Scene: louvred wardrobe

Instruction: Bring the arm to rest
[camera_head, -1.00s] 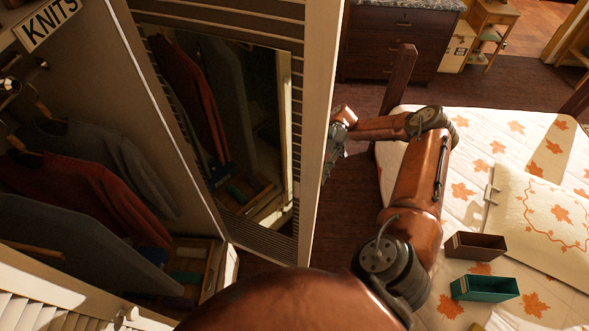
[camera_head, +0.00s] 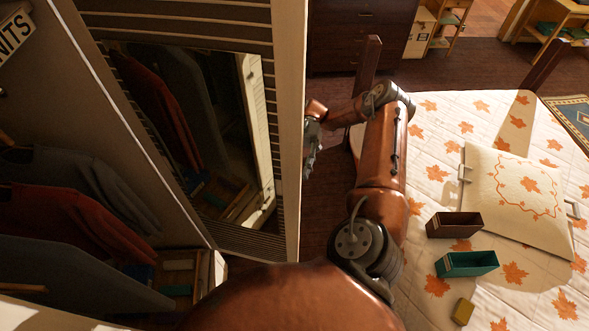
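My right arm (camera_head: 383,150) rises from the bottom centre along the left side of the bed, bends at the elbow and reaches left. My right gripper (camera_head: 311,150) hangs with its fingers downward, just right of the mirrored wardrobe door's edge. It is seen small and from the side, so its opening is unclear. I see nothing held in it. I cannot tell whether it touches the door edge. My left gripper is not in view.
The mirrored louvred door (camera_head: 292,130) stands close to the gripper's left. Hanging clothes (camera_head: 70,225) fill the wardrobe. The bed (camera_head: 440,125) on the right bears a pillow (camera_head: 518,190), a brown box (camera_head: 453,224), a teal box (camera_head: 467,263) and a small yellow block (camera_head: 462,311). Dark floor lies between.

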